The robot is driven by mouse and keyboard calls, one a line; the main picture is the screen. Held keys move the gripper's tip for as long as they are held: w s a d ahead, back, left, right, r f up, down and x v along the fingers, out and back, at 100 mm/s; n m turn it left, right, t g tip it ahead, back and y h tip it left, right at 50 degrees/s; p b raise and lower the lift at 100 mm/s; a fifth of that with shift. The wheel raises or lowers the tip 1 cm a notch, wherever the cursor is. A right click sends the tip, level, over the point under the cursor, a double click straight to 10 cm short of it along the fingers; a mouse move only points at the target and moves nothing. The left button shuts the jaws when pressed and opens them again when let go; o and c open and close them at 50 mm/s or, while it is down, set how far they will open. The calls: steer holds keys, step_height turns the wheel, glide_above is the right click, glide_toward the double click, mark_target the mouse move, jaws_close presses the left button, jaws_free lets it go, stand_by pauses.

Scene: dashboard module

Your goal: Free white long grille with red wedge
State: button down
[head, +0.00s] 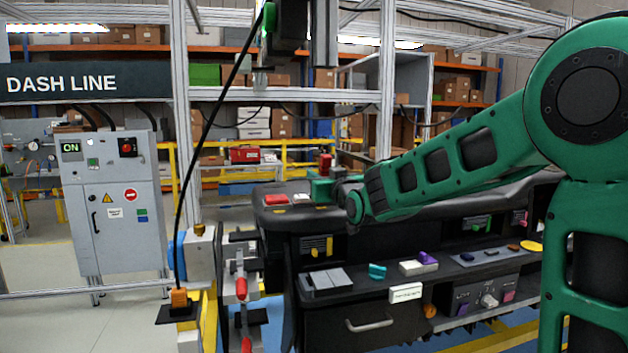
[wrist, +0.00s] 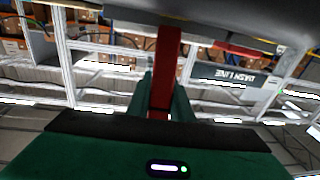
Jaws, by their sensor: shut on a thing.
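My gripper (head: 322,188) is above the left part of the black dashboard top and shut on a red wedge (head: 326,162). The wedge sticks up from the fingers in the head view. In the wrist view the red wedge (wrist: 166,68) is a long upright bar between the green fingers. A small pale piece (head: 302,198) lies on the dashboard top, left of my gripper. I cannot tell whether it is the white long grille, which I do not see clearly elsewhere.
A red block (head: 277,199) lies on the left end of the dashboard (head: 420,205). Below are a grey switch block (head: 327,281), a teal piece (head: 377,271) and a drawer (head: 368,325). A red-handled clamp (head: 241,288) stands left. A frame post (head: 181,120) rises behind it.

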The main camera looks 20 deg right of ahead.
steer(key=shift+f, duration=0.6)
stand_by(0.7)
step_height(320, 180, up, 7)
steer(key=shift+r, duration=0.15)
stand_by(0.9)
